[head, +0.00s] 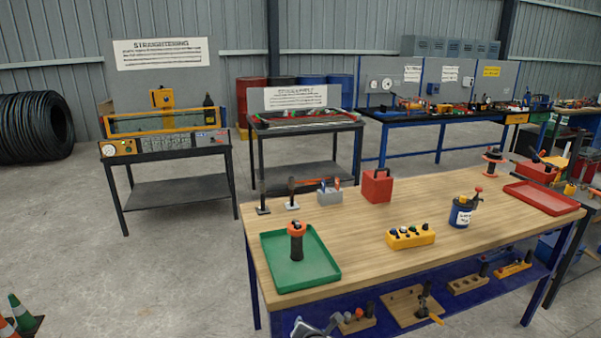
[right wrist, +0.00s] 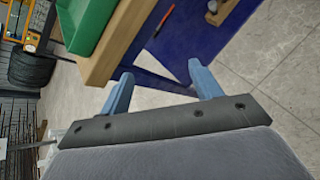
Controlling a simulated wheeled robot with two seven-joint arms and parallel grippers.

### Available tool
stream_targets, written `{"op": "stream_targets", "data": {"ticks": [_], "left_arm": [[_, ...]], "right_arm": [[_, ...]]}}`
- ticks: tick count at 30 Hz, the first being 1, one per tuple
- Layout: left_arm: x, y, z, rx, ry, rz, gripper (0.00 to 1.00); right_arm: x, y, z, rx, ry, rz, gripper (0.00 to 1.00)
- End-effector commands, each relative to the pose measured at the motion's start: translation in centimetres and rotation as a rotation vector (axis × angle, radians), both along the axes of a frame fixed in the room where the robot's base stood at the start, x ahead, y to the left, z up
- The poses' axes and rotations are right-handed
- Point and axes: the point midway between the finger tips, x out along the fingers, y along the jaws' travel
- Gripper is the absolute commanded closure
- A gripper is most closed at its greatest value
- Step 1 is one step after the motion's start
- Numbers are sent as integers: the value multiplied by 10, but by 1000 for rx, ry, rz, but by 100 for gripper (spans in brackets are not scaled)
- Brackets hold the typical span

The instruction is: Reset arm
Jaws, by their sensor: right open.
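My right gripper (right wrist: 161,70) shows in the right wrist view. Its two blue-grey fingers are spread apart with nothing between them. The wooden workbench (right wrist: 107,62) and a corner of the green tray (right wrist: 92,25) lie beyond the fingers at the upper left. The fingers are outside the bench top, near its edge, with the blue lower shelf (right wrist: 185,45) and concrete floor behind them. My left gripper is not in view.
In the head view, the workbench (head: 350,240) carries a green tray (head: 318,268) with an orange-topped tool (head: 296,240), a yellow button box (head: 410,236), a blue can (head: 461,213), a red box (head: 377,187) and a red tray (head: 541,197). Open floor (head: 170,270) lies left of it.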

Motion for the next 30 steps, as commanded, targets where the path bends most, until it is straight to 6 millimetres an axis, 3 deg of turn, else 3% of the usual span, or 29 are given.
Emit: {"op": "stream_targets", "data": {"ticks": [8,14,18,24,30], "left_arm": [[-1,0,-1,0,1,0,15],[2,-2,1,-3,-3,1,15],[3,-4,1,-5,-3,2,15],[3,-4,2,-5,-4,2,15],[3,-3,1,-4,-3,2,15]], "right_arm": [[-56,-35,-130,435,235,-384,36],[-122,-64,-226,737,387,-756,36],[-179,-84,-288,918,467,-1043,36],[-272,-113,-364,1123,528,-1473,36],[-363,-136,-419,1258,523,-1871,36]]}}
